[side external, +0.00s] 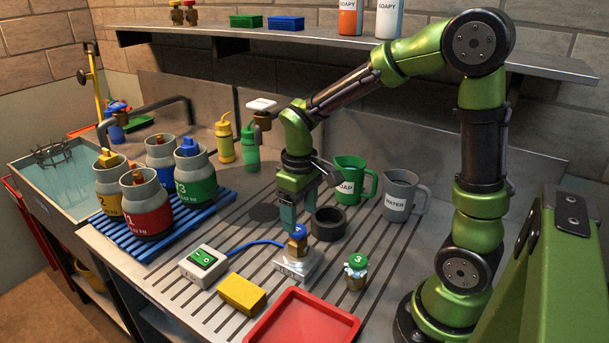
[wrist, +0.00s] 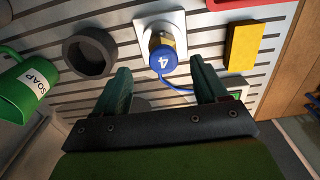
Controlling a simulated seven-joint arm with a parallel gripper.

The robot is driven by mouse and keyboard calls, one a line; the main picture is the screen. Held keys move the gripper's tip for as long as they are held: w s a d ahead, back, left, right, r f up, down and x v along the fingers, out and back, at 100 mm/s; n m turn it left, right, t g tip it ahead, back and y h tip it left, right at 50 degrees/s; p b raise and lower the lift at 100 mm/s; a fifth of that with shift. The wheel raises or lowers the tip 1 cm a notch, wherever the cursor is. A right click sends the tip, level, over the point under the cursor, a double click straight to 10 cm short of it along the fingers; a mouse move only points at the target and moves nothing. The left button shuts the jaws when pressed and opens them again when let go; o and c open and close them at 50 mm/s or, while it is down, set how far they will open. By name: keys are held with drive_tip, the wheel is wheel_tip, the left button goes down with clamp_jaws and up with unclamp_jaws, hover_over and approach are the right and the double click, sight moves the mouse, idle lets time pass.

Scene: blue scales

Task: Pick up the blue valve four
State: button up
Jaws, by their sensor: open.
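The blue valve four (side external: 298,240) has a blue cap and a brass body and stands upright on a small white scale (side external: 293,267) on the slatted worktop. In the wrist view its blue cap (wrist: 162,62) shows the number 4, on the white scale plate (wrist: 151,27), ahead of and between the two fingers. My gripper (side external: 296,222) hangs just behind the valve in the side view. It is open and empty, with its green fingers (wrist: 162,84) spread apart, and I see no contact with the valve.
A dark ring (side external: 328,224) stands close beside my gripper. A green-capped valve three (side external: 356,268), a yellow block (side external: 241,294), a red tray (side external: 304,320) and a green switch box (side external: 204,263) surround the scale. Soap (side external: 352,181) and water (side external: 401,194) jugs stand behind.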

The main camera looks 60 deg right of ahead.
sight(297, 235)
drive_tip(key=shift+w+a+f, duration=0.1)
drive_tip(key=shift+w+f, duration=0.05)
drive_tip(key=shift+f, duration=1.65)
drive_tip(key=shift+w+a+f, duration=0.1)
drive_tip(key=shift+f, duration=1.65)
drive_tip(key=shift+c, duration=0.4)
clamp_jaws()
drive_tip(key=shift+r, duration=0.1)
